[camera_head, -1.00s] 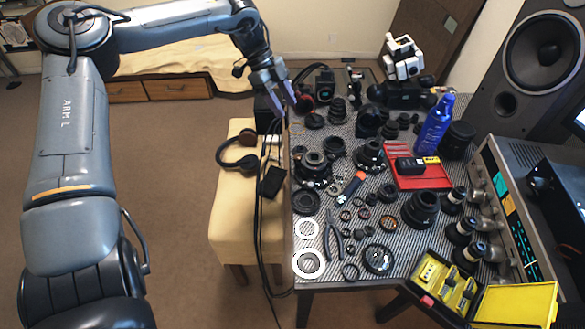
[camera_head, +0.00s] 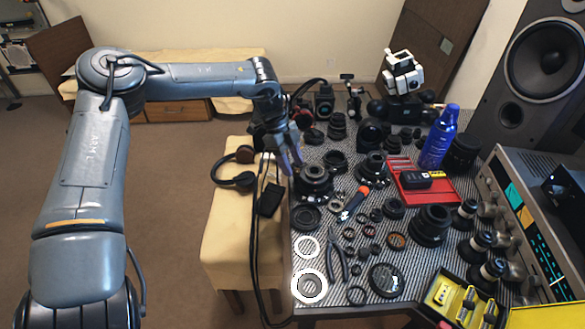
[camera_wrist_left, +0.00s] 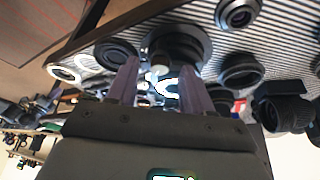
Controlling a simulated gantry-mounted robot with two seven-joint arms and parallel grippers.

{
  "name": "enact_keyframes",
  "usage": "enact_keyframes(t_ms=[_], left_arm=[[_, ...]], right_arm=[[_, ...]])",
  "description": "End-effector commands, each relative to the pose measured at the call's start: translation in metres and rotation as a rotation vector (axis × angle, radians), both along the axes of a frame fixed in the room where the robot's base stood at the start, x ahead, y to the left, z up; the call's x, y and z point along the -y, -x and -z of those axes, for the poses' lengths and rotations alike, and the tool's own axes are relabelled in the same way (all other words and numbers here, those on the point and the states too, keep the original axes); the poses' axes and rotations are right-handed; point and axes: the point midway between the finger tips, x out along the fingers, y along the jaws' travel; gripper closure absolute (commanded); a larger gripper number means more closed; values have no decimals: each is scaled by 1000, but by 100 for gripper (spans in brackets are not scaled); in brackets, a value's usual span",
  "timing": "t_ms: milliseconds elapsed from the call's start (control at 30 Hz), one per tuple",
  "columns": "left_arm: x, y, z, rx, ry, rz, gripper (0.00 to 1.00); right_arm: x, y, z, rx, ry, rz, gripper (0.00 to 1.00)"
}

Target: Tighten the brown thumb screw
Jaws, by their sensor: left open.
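My left gripper (camera_head: 291,158) is open, with its purple-grey fingers pointing down at the table's left edge, just behind and left of a black lens assembly (camera_head: 314,180). In the left wrist view, the left gripper (camera_wrist_left: 158,85) has its two fingers apart, with a dark round lens part (camera_wrist_left: 180,44) beyond the gap. Bright reflections show between the fingers. I cannot make out the brown thumb screw for certain in either view. My right gripper is not in view.
The striped table (camera_head: 312,222) is crowded with lens parts. A red tray (camera_head: 408,189), blue bottle (camera_head: 438,138) and yellow case (camera_head: 446,293) stand to the right. Headphones (camera_head: 238,180) lie on the cream bench (camera_head: 222,232) at left, with hanging cables beside the table.

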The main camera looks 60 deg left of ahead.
Motion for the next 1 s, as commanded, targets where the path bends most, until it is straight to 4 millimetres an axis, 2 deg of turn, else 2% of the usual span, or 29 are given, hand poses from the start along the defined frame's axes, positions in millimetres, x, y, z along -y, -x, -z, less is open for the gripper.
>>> enact_keyframes(t_ms=[100, 467, 800, 1000], left_arm=[[3, -1, 8, 0, -1, 0, 50], [4, -2, 10, 0, 0, 0, 50], [4, -2, 10, 0, 0, 0, 100], [3, -2, 7, -4, -2, 43, 100]], right_arm=[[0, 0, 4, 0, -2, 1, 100], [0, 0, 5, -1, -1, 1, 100], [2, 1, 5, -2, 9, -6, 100], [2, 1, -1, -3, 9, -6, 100]])
